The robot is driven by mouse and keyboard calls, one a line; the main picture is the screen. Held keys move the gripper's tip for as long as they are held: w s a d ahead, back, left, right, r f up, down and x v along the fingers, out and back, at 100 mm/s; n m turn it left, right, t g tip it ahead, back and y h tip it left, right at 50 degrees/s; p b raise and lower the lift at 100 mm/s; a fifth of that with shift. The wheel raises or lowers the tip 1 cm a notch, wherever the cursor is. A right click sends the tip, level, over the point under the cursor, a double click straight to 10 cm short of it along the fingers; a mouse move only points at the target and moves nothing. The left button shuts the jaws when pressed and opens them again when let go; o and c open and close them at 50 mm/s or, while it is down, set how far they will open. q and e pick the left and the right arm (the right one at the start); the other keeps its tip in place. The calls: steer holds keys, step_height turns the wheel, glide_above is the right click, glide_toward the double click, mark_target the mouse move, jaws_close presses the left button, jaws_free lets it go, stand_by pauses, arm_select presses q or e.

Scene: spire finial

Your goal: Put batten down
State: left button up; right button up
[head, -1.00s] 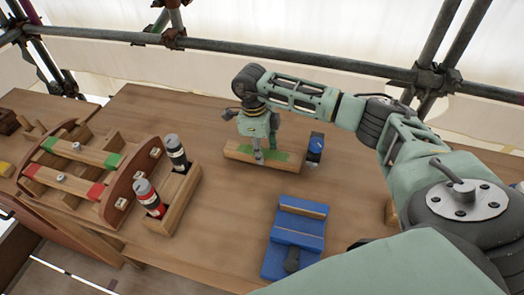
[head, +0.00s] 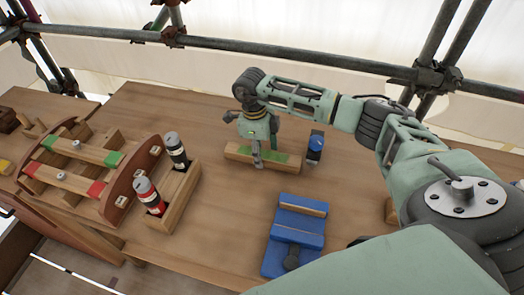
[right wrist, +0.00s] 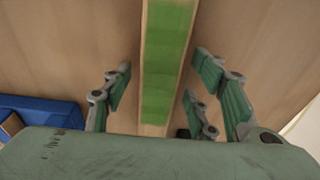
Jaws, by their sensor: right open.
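The batten (head: 238,151) is a pale wooden strip with a green patch, lying on the workbench (head: 215,235) in the head view. In the right wrist view the batten (right wrist: 167,60) runs between the fingers, its green face toward the camera. My right gripper (head: 258,162) is over the batten; its fingers (right wrist: 165,95) stand open on either side, with a gap visible on both sides. The gripper's fingers hide part of the batten in the head view. My left gripper is not in view.
A blue clamp-like block (head: 292,238) lies in front of the batten, and a small blue item (head: 315,146) stands at its right. A wooden holder (head: 184,196) with red and black cylinders and a rack with green and red marked strips (head: 75,176) are at left.

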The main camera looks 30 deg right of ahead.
steer(key=shift+r, duration=0.15)
steer(key=shift+w+r, duration=0.1)
steer(key=shift+r, duration=0.15)
step_height(320, 180, up, 11)
steer(key=b, duration=0.2)
steer(key=shift+w+a+r, duration=0.2)
steer(key=shift+w+a, duration=0.25)
